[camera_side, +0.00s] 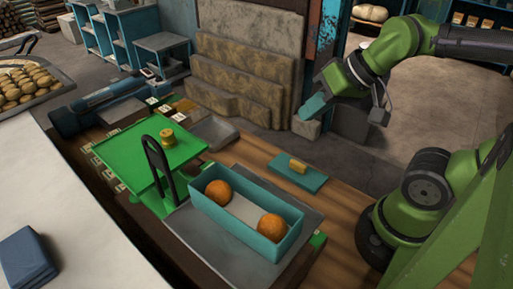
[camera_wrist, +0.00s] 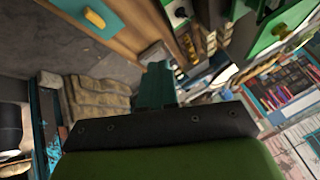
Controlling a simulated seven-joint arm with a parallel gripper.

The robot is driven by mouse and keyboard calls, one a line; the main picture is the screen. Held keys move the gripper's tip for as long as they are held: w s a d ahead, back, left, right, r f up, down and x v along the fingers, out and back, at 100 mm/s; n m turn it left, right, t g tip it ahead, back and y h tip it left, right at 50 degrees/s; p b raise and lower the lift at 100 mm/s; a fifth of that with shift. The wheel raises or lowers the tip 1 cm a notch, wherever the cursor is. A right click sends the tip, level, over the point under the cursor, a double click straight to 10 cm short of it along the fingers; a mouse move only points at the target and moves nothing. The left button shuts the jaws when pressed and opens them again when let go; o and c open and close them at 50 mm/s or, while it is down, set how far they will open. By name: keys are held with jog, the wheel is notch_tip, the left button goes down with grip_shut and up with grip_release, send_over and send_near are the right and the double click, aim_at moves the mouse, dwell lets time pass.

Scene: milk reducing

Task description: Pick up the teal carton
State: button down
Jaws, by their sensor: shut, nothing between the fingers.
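The only carton-like teal thing is an open teal box (camera_side: 226,222) holding two orange balls, one at each end. It stands on a grey metal plate on a wooden bench in the side view. I cannot make it out in the wrist view. My gripper (camera_side: 311,108) has teal fingers and is shut and empty. It hangs well behind and to the right of the box, apart from it. Its fingers also show in the wrist view (camera_wrist: 156,74). A flat teal board (camera_side: 314,184) carries a yellow block (camera_side: 298,166); both also show in the wrist view, the block at top left (camera_wrist: 95,17).
A green tray (camera_side: 135,152) with a gold weight (camera_side: 167,137) and a dark upright handle (camera_side: 158,170) stand left of the box. A grey shallow tray (camera_side: 214,132) lies behind. Stacked stone slabs (camera_side: 245,80) rise at the back.

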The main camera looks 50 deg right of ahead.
jog(key=shift+c, duration=0.8)
grip_release()
